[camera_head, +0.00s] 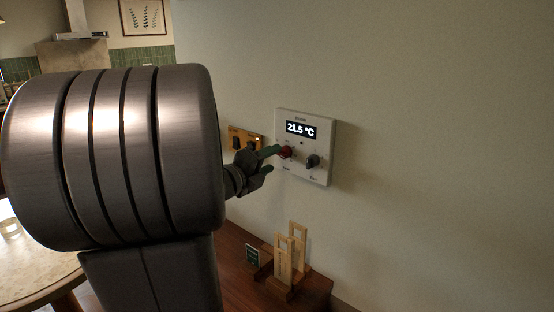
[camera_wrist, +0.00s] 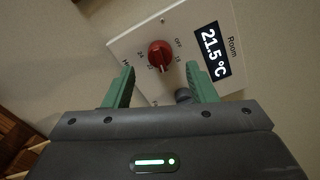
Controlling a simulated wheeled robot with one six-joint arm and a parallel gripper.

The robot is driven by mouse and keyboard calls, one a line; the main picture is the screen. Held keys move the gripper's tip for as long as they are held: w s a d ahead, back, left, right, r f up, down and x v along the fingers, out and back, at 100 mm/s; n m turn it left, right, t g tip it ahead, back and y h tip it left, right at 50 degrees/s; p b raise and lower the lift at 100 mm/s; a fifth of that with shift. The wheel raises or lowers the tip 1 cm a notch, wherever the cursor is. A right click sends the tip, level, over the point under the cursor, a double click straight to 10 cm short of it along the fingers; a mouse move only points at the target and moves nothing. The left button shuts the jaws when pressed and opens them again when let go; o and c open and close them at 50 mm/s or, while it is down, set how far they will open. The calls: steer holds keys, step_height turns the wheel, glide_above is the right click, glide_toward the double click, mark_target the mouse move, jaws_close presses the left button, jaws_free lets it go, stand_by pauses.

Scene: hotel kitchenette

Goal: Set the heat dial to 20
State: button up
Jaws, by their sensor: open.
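The white wall thermostat (camera_head: 322,150) has a display reading 21.5 °C (camera_head: 300,129). Its red dial (camera_head: 286,152) is at the lower left and a dark dial (camera_head: 312,161) at the lower right. In the wrist view the red dial (camera_wrist: 159,55) has a printed scale around it with OFF and small numbers. The exact dial setting is too small to tell. My gripper (camera_head: 273,160) is open in front of the thermostat. In the wrist view its green fingertips (camera_wrist: 160,80) stand on either side below the red dial, apart from it. The dark dial (camera_wrist: 183,96) is partly hidden behind the right finger.
A wooden panel with dark knobs (camera_head: 244,140) is on the wall left of the thermostat, partly behind my gripper. Below, a wooden stand (camera_head: 290,262) and a small dark card (camera_head: 252,253) rest on a brown wooden surface (camera_head: 235,270). The wall right of the thermostat is clear.

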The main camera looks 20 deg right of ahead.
mark_target(280, 155)
steer(key=b+v, duration=0.1)
steer(key=v, duration=0.8)
steer(key=shift+a, duration=0.35)
steer(key=shift+s, duration=0.15)
steer(key=p+x, duration=0.2)
steer(key=x, duration=1.2)
steer(key=shift+s, duration=0.1)
steer(key=shift+a, duration=0.1)
